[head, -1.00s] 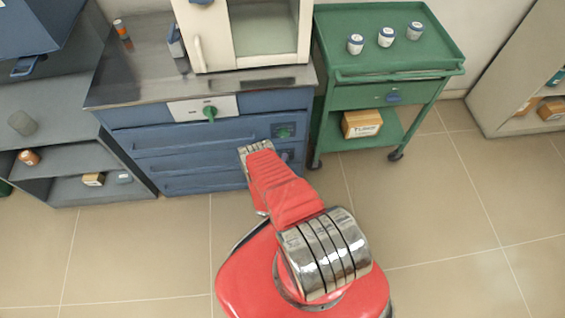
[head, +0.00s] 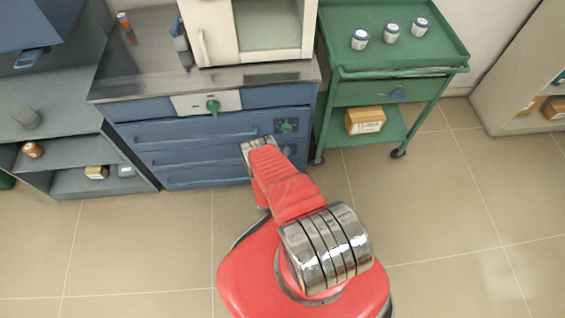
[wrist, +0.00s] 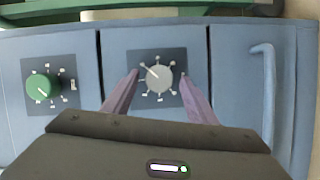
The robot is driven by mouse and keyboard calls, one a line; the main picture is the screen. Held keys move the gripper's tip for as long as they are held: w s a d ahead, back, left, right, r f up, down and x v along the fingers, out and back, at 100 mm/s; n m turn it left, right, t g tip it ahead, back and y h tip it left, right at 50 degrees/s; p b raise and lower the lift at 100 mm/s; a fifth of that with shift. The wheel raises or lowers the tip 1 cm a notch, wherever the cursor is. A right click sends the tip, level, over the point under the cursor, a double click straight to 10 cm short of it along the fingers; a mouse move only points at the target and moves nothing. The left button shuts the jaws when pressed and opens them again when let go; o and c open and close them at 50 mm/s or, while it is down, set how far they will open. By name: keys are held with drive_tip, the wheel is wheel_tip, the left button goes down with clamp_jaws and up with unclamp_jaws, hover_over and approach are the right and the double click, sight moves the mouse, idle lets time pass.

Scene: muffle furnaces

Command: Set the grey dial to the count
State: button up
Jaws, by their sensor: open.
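The grey dial (wrist: 158,78) sits on a dark square plate with white marks around it. Its white pointer line points up and left in the wrist view. My gripper (wrist: 159,82) is open, its two purplish fingers reaching either side of the grey dial with gaps showing. I cannot tell how far the tips are from the panel. In the head view my arm mostly hides the grey dial. Three white-and-blue jars (head: 391,32) stand in a row on the top of the green trolley (head: 345,71).
A green dial (wrist: 40,88) is left of the grey one on the blue cabinet (head: 190,133). A blue bar handle (wrist: 268,90) is to the right. Another green knob (head: 213,106) is on a pale panel above. A cardboard box (head: 365,120) sits on the trolley's lower shelf.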

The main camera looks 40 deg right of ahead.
drive_tip(key=v, duration=1.3)
drive_tip(key=shift+s+a, duration=0.15)
drive_tip(key=shift+a, duration=0.2)
idle(0.4)
